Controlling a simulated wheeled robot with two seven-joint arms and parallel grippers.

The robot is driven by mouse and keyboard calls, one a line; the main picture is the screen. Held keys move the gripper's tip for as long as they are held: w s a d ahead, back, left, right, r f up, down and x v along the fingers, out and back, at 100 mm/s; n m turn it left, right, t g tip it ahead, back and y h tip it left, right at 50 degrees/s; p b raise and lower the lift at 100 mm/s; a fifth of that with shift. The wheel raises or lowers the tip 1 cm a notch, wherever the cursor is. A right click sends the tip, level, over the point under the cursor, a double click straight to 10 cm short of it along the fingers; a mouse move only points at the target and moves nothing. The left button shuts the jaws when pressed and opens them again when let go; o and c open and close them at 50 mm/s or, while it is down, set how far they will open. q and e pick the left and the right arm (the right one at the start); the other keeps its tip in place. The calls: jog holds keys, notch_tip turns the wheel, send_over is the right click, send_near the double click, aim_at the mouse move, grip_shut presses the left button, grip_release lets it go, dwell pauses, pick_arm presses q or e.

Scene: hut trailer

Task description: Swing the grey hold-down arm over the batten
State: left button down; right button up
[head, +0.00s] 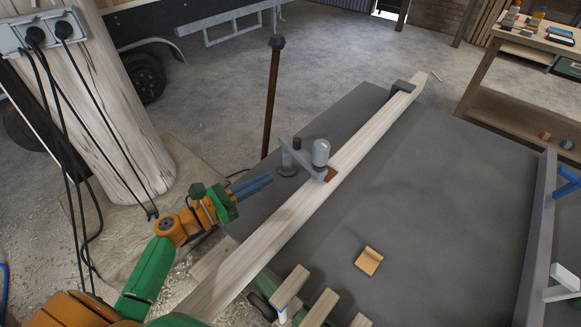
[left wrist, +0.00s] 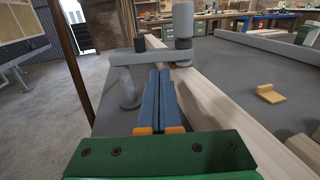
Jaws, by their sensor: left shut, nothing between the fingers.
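The grey hold-down arm (head: 305,168) reaches from its round pivot post (head: 288,160) toward the batten (head: 370,133). A grey cylinder (head: 321,152) stands on its free end, beside a brown pad (head: 332,174) on the batten. In the left wrist view the arm (left wrist: 155,57) crosses ahead of the fingers, with its free end at the batten's (left wrist: 215,105) edge; I cannot tell how far it overlaps the wood. My left gripper (head: 270,179) is shut and empty, left of the batten, close to the post; contact is unclear. My right gripper is not in view.
The batten lies along the grey table (head: 420,210) against a dark stop (head: 402,87). A small tan block (head: 369,261) lies right of it, and wooden pieces (head: 290,287) stand near the front. A brown post (head: 271,100) rises behind my left gripper.

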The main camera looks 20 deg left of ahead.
aim_at(303, 162)
pick_arm(q)
jog(key=b+x, duration=0.1)
jog(key=x, duration=0.7)
jog(key=shift+w, duration=0.3)
jog(key=shift+f, duration=0.1)
jog(key=shift+w+d+y+p, duration=0.1)
jog(key=shift+d+y+p, duration=0.1)
jog(key=shift+y+p, duration=0.1)
jog(key=shift+w+d+n+t+y+p, duration=0.4)
jog(key=shift+d+n+t+y+p, duration=0.2)
jog(key=shift+n+t+y, duration=0.15)
jog(key=shift+w+d, duration=0.15)
jog(key=shift+d, duration=0.1)
